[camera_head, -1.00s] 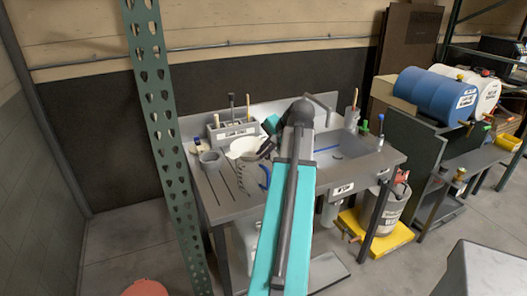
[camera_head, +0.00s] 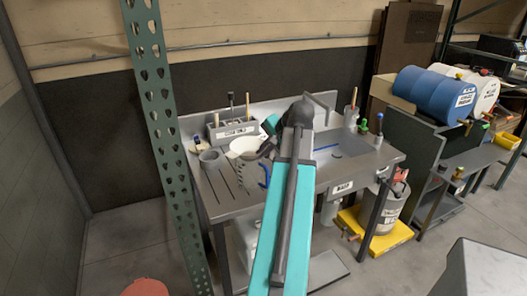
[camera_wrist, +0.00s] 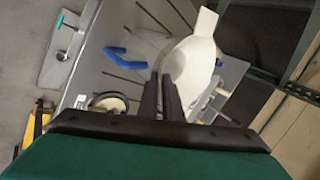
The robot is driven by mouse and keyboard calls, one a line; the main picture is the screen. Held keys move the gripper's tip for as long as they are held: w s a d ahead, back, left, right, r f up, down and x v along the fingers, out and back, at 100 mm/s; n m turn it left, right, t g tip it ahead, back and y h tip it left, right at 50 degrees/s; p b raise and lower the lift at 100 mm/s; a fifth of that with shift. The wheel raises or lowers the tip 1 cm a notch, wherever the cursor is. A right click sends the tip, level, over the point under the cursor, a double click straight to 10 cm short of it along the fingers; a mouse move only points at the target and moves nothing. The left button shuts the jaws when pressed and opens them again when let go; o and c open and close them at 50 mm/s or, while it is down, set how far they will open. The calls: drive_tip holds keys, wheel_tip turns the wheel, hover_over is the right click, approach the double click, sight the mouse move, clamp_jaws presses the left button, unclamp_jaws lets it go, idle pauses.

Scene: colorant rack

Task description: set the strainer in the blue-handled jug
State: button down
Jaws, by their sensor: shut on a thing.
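My gripper (camera_wrist: 170,82) is shut on the near rim of the cream strainer (camera_wrist: 192,62), a bowl shape with a flat tab. The strainer also shows in the head view (camera_head: 242,147), at the left half of the sink bench; there my arm hides most of the gripper. The blue-handled jug's handle (camera_wrist: 122,56) lies left of the strainer in the wrist view, and shows in the head view (camera_head: 264,177). The jug's body is pale and mostly hidden by the strainer. I cannot tell whether the strainer touches the jug.
A labelled holder (camera_head: 231,133) with upright tools is behind. The sink basin (camera_head: 340,149) is to the right. A green perforated post (camera_head: 163,140) stands at left front.

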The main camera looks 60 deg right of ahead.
drive_tip(key=c, duration=1.9)
unclamp_jaws()
drive_tip(key=shift+s+a+f, duration=0.1)
drive_tip(key=shift+a+f, duration=0.1)
drive_tip(key=shift+f, duration=0.45)
drive_tip(key=shift+c, duration=0.2)
drive_tip(key=shift+r, duration=0.65)
drive_tip(key=b+v, duration=0.1)
drive_tip(key=v, duration=1.1)
drive_tip(key=shift+w+d+r, duration=0.25)
drive_tip(key=shift+w+d, duration=0.05)
drive_tip(key=shift+d, duration=0.05)
drive_tip(key=shift+s, duration=0.1)
